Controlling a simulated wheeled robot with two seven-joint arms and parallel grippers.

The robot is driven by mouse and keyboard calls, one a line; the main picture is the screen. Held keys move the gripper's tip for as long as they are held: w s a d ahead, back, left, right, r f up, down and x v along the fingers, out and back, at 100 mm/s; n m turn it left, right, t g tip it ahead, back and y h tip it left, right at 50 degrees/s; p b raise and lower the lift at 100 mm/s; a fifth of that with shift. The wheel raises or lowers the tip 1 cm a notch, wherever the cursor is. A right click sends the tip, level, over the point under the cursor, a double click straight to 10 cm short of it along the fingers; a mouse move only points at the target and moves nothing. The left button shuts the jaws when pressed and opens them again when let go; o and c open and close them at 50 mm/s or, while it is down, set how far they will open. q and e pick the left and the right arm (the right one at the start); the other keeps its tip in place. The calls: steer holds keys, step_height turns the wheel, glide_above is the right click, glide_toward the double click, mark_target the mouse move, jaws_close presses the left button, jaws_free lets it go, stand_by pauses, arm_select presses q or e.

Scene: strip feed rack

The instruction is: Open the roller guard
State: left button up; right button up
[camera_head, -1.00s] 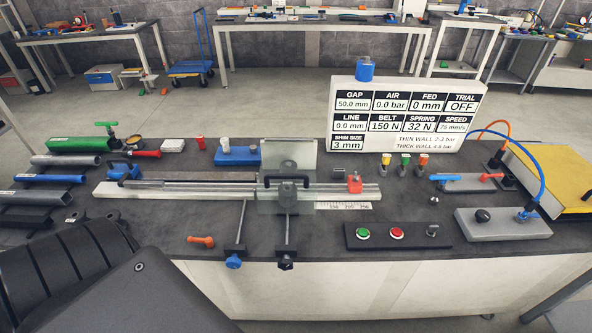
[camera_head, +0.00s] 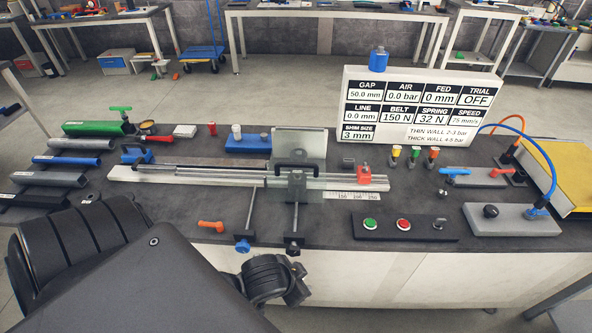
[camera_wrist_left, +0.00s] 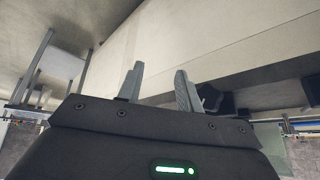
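The feed rack on the bench has a long pale rail (camera_head: 220,182). A light grey panel (camera_head: 313,148) stands upright behind the rail; it looks like the roller guard, though I cannot tell for sure. A black handle (camera_head: 296,160) shows in front of it, above a dark clamp-like block (camera_head: 297,184) on the rail. My left arm comes in from the lower left, its dark wrist part in front of the bench, below the rack and apart from it. In the left wrist view my left gripper (camera_wrist_left: 160,78) has its fingers apart, with nothing between them. My right gripper is not in view.
An orange handle (camera_head: 211,226) lies nearby. A button box (camera_head: 405,228), a display board (camera_head: 410,105) and a yellow-topped box (camera_head: 560,170) stand right. Tubes lie left.

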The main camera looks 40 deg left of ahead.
arm_select(q)
steer(key=w+d+r+m+t+h, duration=0.3)
steer(key=w+d+r+m, duration=0.15)
steer(key=w+r, duration=0.35)
steer(key=w+d+r+m+t+h, duration=0.25)
steer(key=w+d+r+m, duration=0.2)
steer(key=w+r, duration=0.3)
steer(key=n+g+y, duration=0.1)
steer(key=g+y, duration=0.3)
steer(key=g, duration=0.3)
glide_toward(299, 164)
steer(key=shift+b+x, duration=0.7)
steer(key=shift+x, duration=3.4)
